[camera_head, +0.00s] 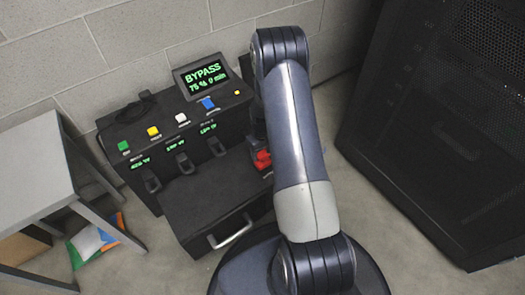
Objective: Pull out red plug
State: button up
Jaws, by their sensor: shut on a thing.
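A red part (262,159), which looks like the red plug, shows just left of my arm, at the right end of the black unit (180,195). My arm covers the rest of it, so I cannot tell whether it is seated. My gripper is hidden behind my own arm, which stands in front of the unit's right side. I cannot see the fingers or their contact with the red part.
The unit's display (207,76) reads BYPASS. Green, yellow, white and blue buttons and several lit slots line the unit. A drawer handle (231,233) juts out in front. A grey table (35,175) stands left, a black rack (450,130) right.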

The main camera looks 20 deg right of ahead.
aim_at(262, 153)
jog(key=c, duration=0.3)
jog(key=shift+r+p, duration=1.05)
jog(key=shift+r, duration=0.75)
jog(key=o, duration=1.4)
notch_tip(262, 153, up, 11)
jog(key=p, duration=0.3)
jog(key=shift+f, duration=0.15)
jog(key=shift+f, duration=0.1)
